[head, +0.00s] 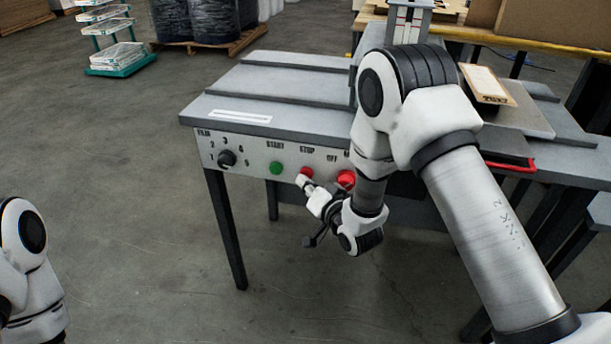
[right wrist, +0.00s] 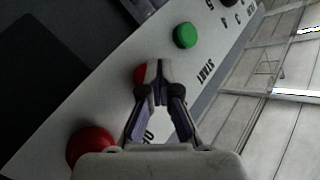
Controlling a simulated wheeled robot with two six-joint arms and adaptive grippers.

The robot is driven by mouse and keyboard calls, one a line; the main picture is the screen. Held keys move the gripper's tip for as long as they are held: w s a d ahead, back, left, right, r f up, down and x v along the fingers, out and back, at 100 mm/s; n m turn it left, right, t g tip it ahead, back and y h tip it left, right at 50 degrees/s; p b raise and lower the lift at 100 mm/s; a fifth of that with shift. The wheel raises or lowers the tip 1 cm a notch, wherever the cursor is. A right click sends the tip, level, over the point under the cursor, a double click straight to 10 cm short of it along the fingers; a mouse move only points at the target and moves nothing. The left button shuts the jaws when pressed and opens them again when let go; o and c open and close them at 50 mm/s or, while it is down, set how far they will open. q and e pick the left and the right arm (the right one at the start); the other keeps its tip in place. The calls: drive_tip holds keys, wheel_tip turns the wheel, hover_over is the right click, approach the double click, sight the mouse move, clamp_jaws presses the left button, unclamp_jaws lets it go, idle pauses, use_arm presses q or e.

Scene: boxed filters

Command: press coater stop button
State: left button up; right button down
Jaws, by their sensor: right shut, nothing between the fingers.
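The coater (head: 265,125) is a grey-topped table machine with a white front panel. The red stop button (head: 306,172) sits on that panel under the STOP label. My right gripper (head: 304,180) is shut and empty, with its tips at the stop button. In the right wrist view the tips of my right gripper (right wrist: 157,68) overlap the red stop button (right wrist: 140,73), which is partly hidden. I cannot tell whether they touch it. Only part of my left arm shows at the lower left of the head view; its gripper is out of frame.
A green start button (head: 276,168) is left of the stop button, and a black dial (head: 227,158) is further left. A larger red button (head: 346,178) is just right of my gripper. A tan card (head: 488,84) lies on the machine. Floor in front is clear.

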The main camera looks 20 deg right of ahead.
drive_tip(key=shift+s+a, duration=0.4)
drive_tip(key=shift+s, duration=0.2)
drive_tip(key=s+a, duration=0.2)
drive_tip(key=s, duration=0.2)
drive_tip(key=shift+s+a+p, duration=0.1)
drive_tip(key=shift+a+p, duration=0.25)
drive_tip(key=shift+a, duration=0.05)
idle(0.4)
